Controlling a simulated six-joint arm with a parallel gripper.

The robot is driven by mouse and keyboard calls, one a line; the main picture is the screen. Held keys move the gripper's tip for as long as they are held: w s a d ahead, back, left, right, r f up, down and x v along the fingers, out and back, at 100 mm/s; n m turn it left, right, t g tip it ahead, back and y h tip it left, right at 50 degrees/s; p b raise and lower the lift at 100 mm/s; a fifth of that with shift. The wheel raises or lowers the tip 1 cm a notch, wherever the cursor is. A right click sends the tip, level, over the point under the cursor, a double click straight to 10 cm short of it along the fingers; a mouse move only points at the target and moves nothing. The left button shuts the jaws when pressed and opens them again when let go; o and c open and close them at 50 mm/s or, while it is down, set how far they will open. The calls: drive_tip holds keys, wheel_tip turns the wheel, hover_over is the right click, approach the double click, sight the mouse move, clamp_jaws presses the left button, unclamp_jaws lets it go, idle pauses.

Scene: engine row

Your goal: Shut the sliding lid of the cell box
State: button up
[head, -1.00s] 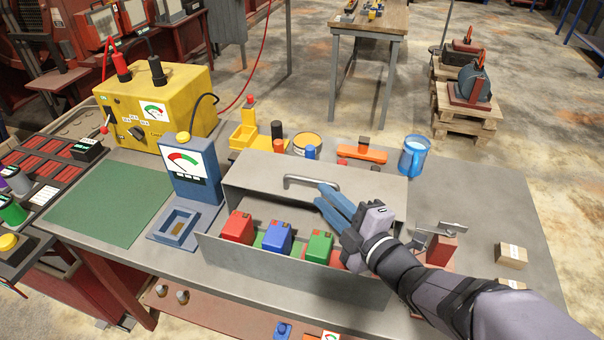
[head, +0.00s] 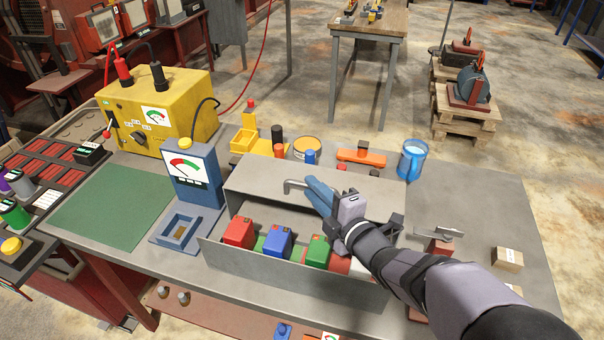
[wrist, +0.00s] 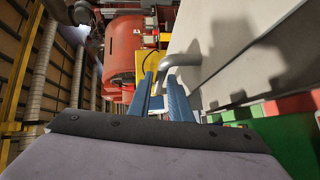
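The cell box (head: 290,278) is a grey metal box on the bench. Its grey sliding lid (head: 256,182) covers the back part, and the front part is open. A red cell (head: 239,232), a blue cell (head: 277,242) and a green cell (head: 317,252) show in the opening. A bar handle (head: 292,186) stands on the lid; my fingers hide its right part. My gripper (head: 314,190) has blue fingers, which are at the handle. In the wrist view, the fingers (wrist: 160,80) are apart, with the handle (wrist: 190,64) close by their tips. I cannot tell whether they touch it.
A blue meter (head: 193,172) stands left of the box. A yellow tub (head: 306,146), an orange bar tool (head: 362,157) and a blue mug (head: 412,160) stand behind it. A small carton (head: 508,258) lies to the right. The bench's right rear is clear.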

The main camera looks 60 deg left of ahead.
sight(302, 179)
drive_tip(key=shift+a+f+p, duration=0.25)
drive_tip(key=shift+a+p, duration=0.2)
drive_tip(key=shift+a, duration=1)
drive_tip(key=shift+a+f+p, duration=0.2)
drive_tip(key=shift+a+p, duration=0.2)
drive_tip(key=shift+a, duration=1.05)
clamp_jaws()
